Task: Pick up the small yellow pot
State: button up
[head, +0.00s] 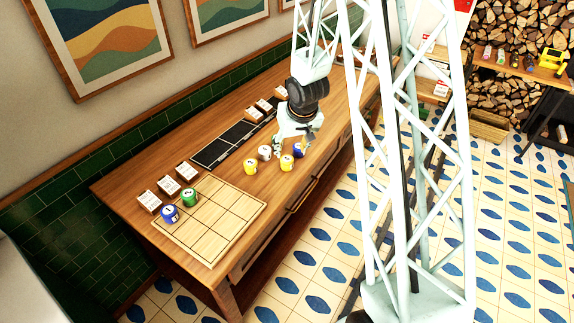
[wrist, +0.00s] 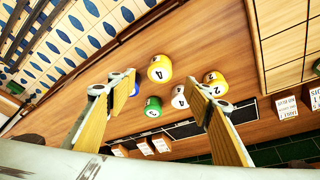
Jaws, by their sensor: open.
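Two yellow pots with white number patches stand on the wooden counter. One yellow pot (head: 286,162) is near the counter's front edge; in the wrist view this yellow pot (wrist: 160,68) lies ahead, between the finger lines. The other yellow pot (head: 250,165) is closer to the grid board; it shows beyond the right fingertip in the wrist view (wrist: 215,85). I cannot tell which is smaller. My gripper (head: 293,142) is open and empty above the counter, with wooden finger pads spread wide in the wrist view (wrist: 161,78). No pot is touched as far as I see.
A white pot (head: 264,152), a blue pot (head: 298,150) and a green pot (wrist: 153,107) stand close by. A blue pot (head: 169,214) and a green pot (head: 189,197) are at the grid board (head: 222,222). A dark tray (head: 215,152) and label cards (head: 169,185) line the wall side.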

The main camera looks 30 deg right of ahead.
aim_at(288, 160)
jog(key=shift+b+x, duration=0.6)
jog(key=shift+x, duration=2.7)
jog(key=shift+f, duration=0.15)
jog(key=shift+x, duration=2.5)
jog(key=shift+w, duration=0.15)
jog(key=c, duration=1)
